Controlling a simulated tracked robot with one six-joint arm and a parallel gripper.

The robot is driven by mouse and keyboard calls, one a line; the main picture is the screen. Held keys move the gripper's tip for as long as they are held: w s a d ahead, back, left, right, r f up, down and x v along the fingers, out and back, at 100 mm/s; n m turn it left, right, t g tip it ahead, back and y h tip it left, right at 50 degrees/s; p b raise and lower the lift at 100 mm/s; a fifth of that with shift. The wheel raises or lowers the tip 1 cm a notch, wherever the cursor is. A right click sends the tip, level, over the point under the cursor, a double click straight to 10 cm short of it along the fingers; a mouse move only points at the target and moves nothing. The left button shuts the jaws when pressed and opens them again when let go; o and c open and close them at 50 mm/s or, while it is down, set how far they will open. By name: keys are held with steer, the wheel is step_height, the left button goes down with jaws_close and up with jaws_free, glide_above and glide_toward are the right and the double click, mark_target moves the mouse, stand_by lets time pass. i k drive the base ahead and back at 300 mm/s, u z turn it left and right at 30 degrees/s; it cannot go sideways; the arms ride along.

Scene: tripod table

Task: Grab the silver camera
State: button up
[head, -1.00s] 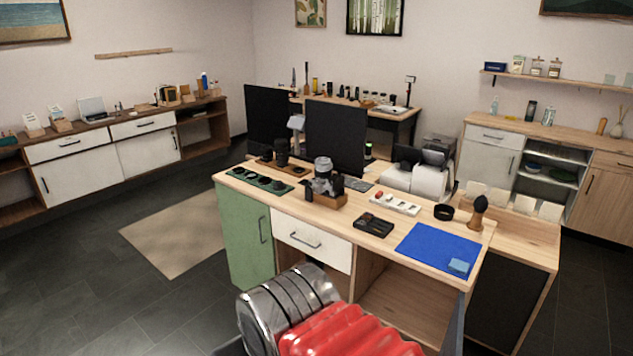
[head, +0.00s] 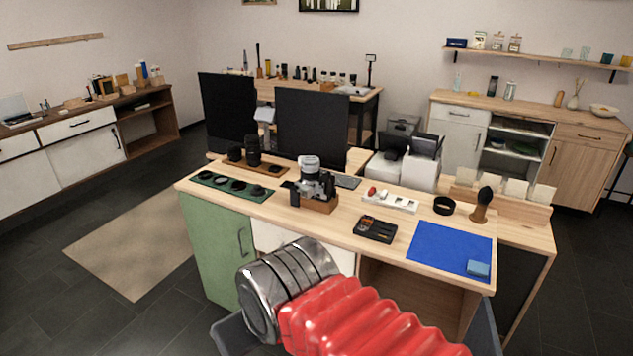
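The silver camera (head: 310,180), with a silver body and black parts, sits on a small wooden block (head: 322,205) near the middle of the wooden workbench (head: 345,222). My arm, with a silver cylinder and red ribbed sleeve, fills the lower middle of the head view, in front of the bench and apart from the camera. My gripper does not show, so its opening cannot be seen.
Left of the camera are a green mat (head: 235,186) with round items and a tray of black lenses (head: 253,158). To its right are a black case (head: 375,229), a white strip (head: 390,200) and a blue mat (head: 450,249). Two dark panels (head: 312,125) stand behind.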

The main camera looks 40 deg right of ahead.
mark_target(307, 191)
steer(key=z, duration=0.25)
steer(key=i, duration=1.1)
steer(key=z, duration=0.2)
